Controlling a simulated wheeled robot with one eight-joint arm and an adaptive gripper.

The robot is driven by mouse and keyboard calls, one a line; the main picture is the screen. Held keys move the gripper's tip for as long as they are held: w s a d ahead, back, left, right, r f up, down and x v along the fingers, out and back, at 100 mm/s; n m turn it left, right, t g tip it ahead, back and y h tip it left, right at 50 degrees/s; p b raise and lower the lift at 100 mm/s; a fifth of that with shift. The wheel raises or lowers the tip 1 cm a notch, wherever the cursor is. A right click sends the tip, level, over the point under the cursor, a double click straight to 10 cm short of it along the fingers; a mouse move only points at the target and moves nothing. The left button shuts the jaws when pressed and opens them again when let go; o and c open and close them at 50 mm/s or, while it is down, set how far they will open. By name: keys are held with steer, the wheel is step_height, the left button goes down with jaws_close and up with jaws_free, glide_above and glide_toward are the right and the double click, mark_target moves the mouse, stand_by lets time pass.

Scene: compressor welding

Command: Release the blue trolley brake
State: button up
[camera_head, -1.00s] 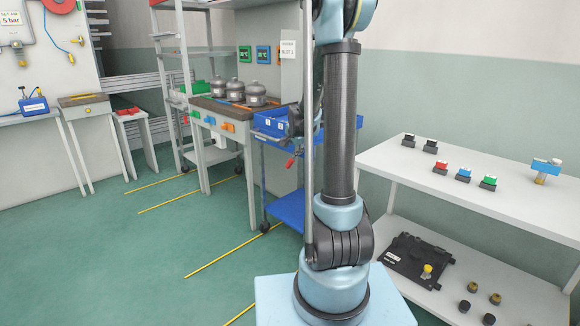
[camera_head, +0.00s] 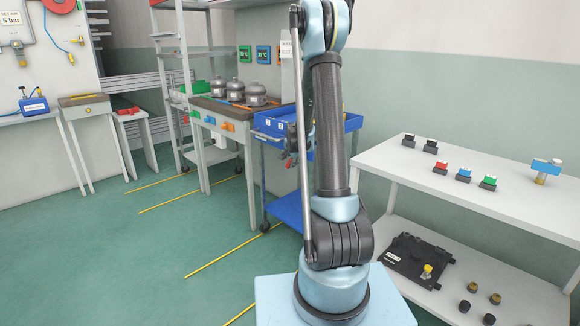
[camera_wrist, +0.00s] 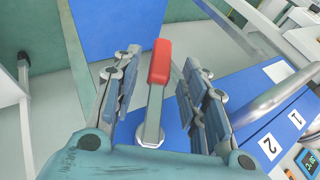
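The blue trolley (camera_head: 286,209) stands behind my arm, which hides part of it. Its brake lever (camera_wrist: 153,112) is a metal bar with a red grip (camera_wrist: 160,61), rising from a bolt on a blue surface in the wrist view. The red grip shows small beside my arm in the head view (camera_head: 289,163). My gripper (camera_wrist: 158,82) is open, with one finger on each side of the lever. Gaps show between the fingers and the lever. In the head view, my gripper is small and mostly hidden by my arm.
Blue trays (camera_head: 270,122) sit on the trolley top. A metal handle bar (camera_wrist: 270,98) runs close to the right finger in the wrist view. A workbench (camera_head: 222,107) with grey compressors stands left of the trolley. A white shelf table (camera_head: 480,205) stands right. Open green floor lies left.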

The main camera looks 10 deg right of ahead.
steer(key=shift+x, duration=2.4)
jaws_close()
